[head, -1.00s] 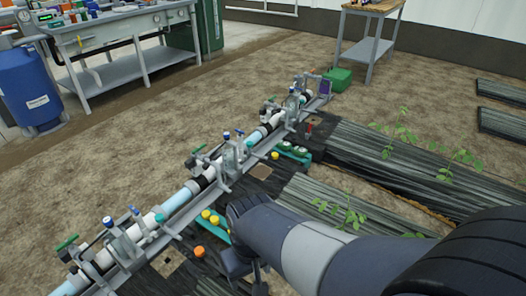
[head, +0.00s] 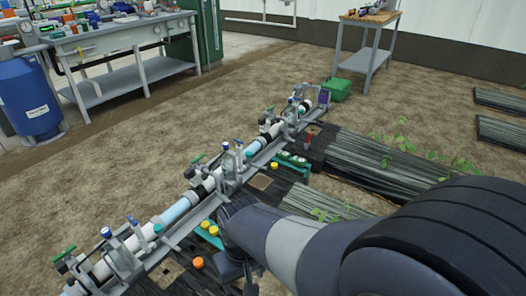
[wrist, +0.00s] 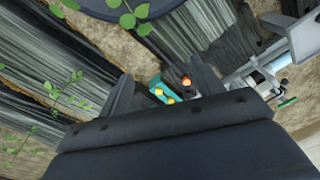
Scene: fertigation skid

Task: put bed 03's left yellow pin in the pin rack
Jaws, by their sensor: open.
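Two yellow pins (head: 205,224) (head: 213,231) stand at a teal rack (head: 208,238) beside the pipe rail in the head view. The yellow pins (wrist: 159,91) and the teal rack (wrist: 155,82) also show between my fingers in the wrist view. My gripper (wrist: 163,80) is open and empty, some way above them. In the head view my gripper (head: 236,272) is partly hidden by my own arm. A second teal rack (head: 291,160) holding pale pieces lies farther along the rail. I cannot read any bed number, so which bed is 03 is unclear.
The pipe rail (head: 178,209) with valves runs along the left of the beds. Leafy plants (head: 400,142) stand on the dark beds. Bare soil lies beyond.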

